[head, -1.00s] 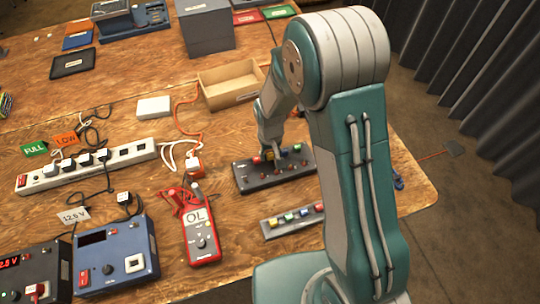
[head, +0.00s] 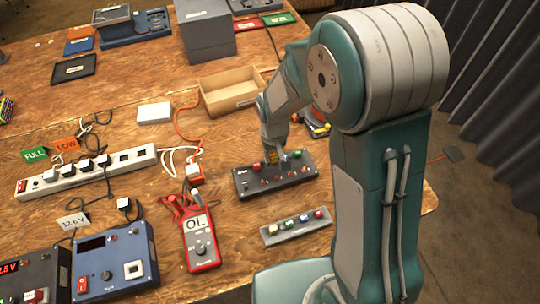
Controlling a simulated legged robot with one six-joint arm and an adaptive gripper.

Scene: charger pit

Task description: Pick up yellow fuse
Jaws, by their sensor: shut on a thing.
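A black fuse panel (head: 246,184) with several red-marked positions lies on the wooden table, right of the multimeter. My gripper (head: 273,156) is over the panel's back edge, pointing down. It is shut on a small yellow fuse (head: 270,154), which shows partly between the fingers. It is too small to tell whether the fuse is clear of the panel. A grey rack (head: 290,237) in front of the panel holds several small coloured fuses in a row.
A red multimeter (head: 200,240) reading OL stands left of the panel, with cables behind it. A white power strip (head: 120,162) and blue supply (head: 118,262) are at left.

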